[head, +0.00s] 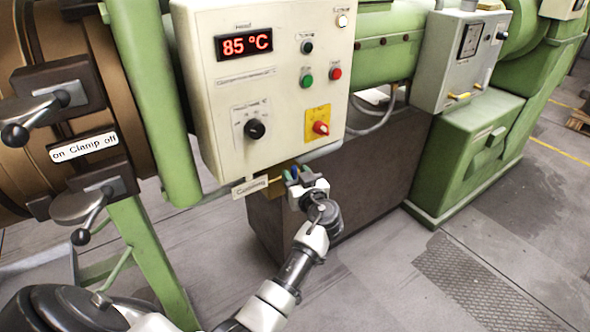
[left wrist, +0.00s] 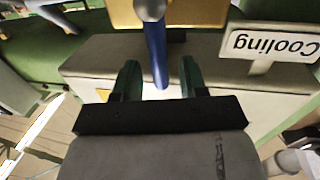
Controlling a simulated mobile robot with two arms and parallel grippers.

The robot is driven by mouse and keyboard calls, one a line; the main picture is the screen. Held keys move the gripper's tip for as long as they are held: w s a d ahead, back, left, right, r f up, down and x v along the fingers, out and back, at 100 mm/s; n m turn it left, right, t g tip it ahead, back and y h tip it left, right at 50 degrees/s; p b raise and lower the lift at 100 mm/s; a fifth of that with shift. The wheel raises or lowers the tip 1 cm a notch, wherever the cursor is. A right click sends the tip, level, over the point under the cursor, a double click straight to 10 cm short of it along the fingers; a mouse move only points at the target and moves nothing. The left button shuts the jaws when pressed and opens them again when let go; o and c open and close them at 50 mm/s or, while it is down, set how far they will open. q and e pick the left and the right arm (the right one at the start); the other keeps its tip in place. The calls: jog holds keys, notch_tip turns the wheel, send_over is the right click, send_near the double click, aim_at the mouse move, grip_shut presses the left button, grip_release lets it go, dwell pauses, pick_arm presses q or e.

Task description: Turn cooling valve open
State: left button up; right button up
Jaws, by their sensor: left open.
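The cooling valve has a brass body (left wrist: 168,14) and a blue lever (left wrist: 156,52), seen close in the left wrist view. In the head view the brass part (head: 276,189) shows under the control box, beside a "Cooling" label (head: 250,186). My left gripper (head: 298,175) is open at the valve. In the left wrist view its two green fingers (left wrist: 158,74) stand on either side of the blue lever, with visible gaps. Whether either finger touches it cannot be told. The gripper partly hides the valve in the head view. My right gripper is not in view.
The cream control box (head: 207,100) above shows 85 °C and carries a black knob (head: 255,129) and a red switch (head: 320,128). Clamp levers (head: 62,98) stick out at the left. A dark brown base block (head: 375,165) stands behind my arm.

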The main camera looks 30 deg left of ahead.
pick_arm(q)
jog(key=shift+w+a, duration=0.35)
jog(key=shift+a, duration=0.2)
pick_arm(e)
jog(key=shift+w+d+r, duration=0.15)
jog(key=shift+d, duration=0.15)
pick_arm(q)
grip_shut()
jog(key=shift+a, duration=0.1)
